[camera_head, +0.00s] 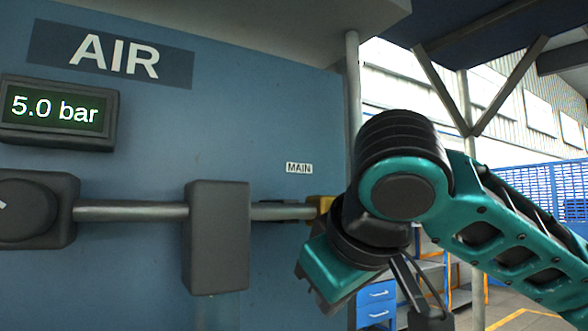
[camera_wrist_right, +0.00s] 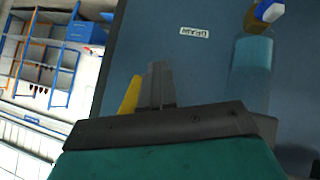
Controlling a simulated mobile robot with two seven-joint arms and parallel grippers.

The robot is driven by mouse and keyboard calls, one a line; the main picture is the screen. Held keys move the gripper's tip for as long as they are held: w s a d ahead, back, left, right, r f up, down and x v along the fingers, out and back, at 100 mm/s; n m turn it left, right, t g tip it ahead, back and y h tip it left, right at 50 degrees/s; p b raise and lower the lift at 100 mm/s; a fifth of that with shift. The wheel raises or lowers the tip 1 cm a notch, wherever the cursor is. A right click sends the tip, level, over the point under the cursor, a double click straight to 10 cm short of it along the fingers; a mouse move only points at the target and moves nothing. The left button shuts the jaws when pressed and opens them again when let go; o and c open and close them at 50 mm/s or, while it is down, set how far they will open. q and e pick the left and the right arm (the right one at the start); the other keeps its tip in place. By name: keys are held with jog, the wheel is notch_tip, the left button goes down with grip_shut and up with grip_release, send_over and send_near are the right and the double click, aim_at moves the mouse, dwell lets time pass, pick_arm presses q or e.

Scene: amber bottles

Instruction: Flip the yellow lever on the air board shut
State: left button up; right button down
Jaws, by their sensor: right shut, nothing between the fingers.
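In the right wrist view the yellow lever (camera_wrist_right: 129,96) shows as a short slanted piece just left of my right gripper (camera_wrist_right: 158,84). The gripper's fingers are together and hold nothing. I cannot tell whether they touch the lever. In the head view a small yellow part (camera_head: 319,203) shows at the right end of the pipe, below the MAIN label (camera_head: 299,168). My right arm covers the rest of it, and the fingers are hidden there. The lever's angle to the pipe cannot be made out. My left gripper is not in view.
The blue air board (camera_head: 240,110) carries a gauge reading 5.0 bar (camera_head: 57,110), a dark knob (camera_head: 30,208) and a grey box (camera_head: 217,237) along the pipe (camera_head: 130,210). A grey post (camera_head: 353,90) stands at the board's right edge. Blue drawers (camera_head: 376,302) stand behind.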

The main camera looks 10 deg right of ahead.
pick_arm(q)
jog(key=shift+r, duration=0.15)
pick_arm(e)
jog(key=shift+w+d, duration=0.1)
jog(key=shift+d, duration=0.15)
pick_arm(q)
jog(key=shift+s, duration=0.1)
pick_arm(e)
jog(key=shift+h, duration=0.3)
dwell(0.4)
dwell(0.5)
